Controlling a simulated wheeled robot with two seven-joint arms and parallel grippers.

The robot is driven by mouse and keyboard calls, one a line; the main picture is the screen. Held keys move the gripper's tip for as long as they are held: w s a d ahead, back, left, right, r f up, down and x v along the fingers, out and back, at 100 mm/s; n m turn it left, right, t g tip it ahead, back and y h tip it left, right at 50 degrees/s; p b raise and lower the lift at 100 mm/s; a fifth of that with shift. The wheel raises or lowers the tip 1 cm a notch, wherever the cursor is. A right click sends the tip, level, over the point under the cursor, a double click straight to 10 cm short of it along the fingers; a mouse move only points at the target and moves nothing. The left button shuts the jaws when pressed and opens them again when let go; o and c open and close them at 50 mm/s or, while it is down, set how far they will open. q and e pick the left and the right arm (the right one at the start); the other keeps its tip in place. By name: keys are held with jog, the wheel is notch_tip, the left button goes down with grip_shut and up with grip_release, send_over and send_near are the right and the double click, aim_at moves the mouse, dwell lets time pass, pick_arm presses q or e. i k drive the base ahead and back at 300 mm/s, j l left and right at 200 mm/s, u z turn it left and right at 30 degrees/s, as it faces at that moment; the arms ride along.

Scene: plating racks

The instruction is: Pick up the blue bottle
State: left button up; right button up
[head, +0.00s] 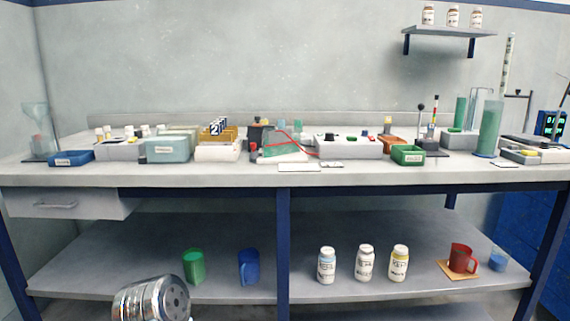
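A white bottle with a light blue band (327,265) stands upright on the lower shelf of the bench, right of the middle post. It is the leftmost of three similar bottles and stands apart from its neighbour. Its white cap is on top and its label is too small to read. A solid blue cup-like container (249,267) stands on the same shelf, left of the post. Neither of my grippers shows in the head view.
A white-labelled bottle (364,263) and a yellow-banded bottle (399,264) stand to the right. A green cup (194,266) stands left. The worktop (380,177) overhangs the lower shelf (300,235).

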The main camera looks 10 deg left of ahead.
aim_at(327, 258)
jog(key=i+l+u, duration=0.3)
jog(key=i+l, duration=0.2)
jog(key=l, duration=0.15)
jog(key=i+l+u, duration=0.2)
jog(key=l, duration=0.15)
jog(key=i+l+u, duration=0.15)
jog(key=l, duration=0.2)
jog(key=i+l+u, duration=0.15)
jog(key=l, duration=0.25)
jog(key=i+l+u, duration=0.15)
jog(key=l, duration=0.3)
jog(key=i, duration=0.1)
